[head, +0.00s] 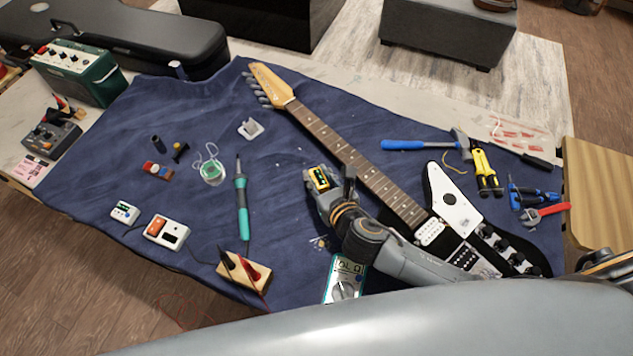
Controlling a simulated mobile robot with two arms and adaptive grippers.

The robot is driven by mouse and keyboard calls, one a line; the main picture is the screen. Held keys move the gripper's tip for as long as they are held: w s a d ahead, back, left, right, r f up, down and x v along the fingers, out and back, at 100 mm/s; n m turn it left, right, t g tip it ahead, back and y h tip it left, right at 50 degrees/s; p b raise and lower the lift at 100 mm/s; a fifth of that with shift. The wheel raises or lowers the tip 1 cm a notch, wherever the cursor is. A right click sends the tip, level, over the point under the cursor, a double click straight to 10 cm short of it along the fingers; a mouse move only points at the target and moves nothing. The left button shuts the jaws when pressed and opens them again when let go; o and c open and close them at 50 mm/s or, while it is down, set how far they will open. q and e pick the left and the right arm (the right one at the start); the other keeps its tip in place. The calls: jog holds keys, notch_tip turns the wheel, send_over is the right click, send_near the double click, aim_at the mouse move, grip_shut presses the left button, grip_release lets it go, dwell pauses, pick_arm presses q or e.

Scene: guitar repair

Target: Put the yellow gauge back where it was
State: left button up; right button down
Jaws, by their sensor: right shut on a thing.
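The yellow gauge (319,178), a small yellow block with a dark face, is at the tip of my right gripper (326,187) in the head view. The right gripper is shut on it, left of the guitar neck and over the blue cloth. Its fingers hide part of the gauge. I cannot tell whether the gauge touches the cloth. My left gripper is not in view.
The electric guitar (350,155) lies diagonally, its body partly behind my right arm. Hammer (420,145) and pliers (485,170) lie right. Cloth between iron and gripper is mostly clear.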

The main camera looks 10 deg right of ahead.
aim_at(317, 183)
jog(key=shift+w+f, duration=0.55)
jog(key=shift+f, duration=0.05)
jog(key=shift+f+b, duration=0.35)
jog(key=shift+f, duration=1.2)
jog(key=shift+f, duration=0.1)
jog(key=c, duration=1.1)
grip_release()
jog(key=shift+o, duration=0.2)
jog(key=v, duration=1.2)
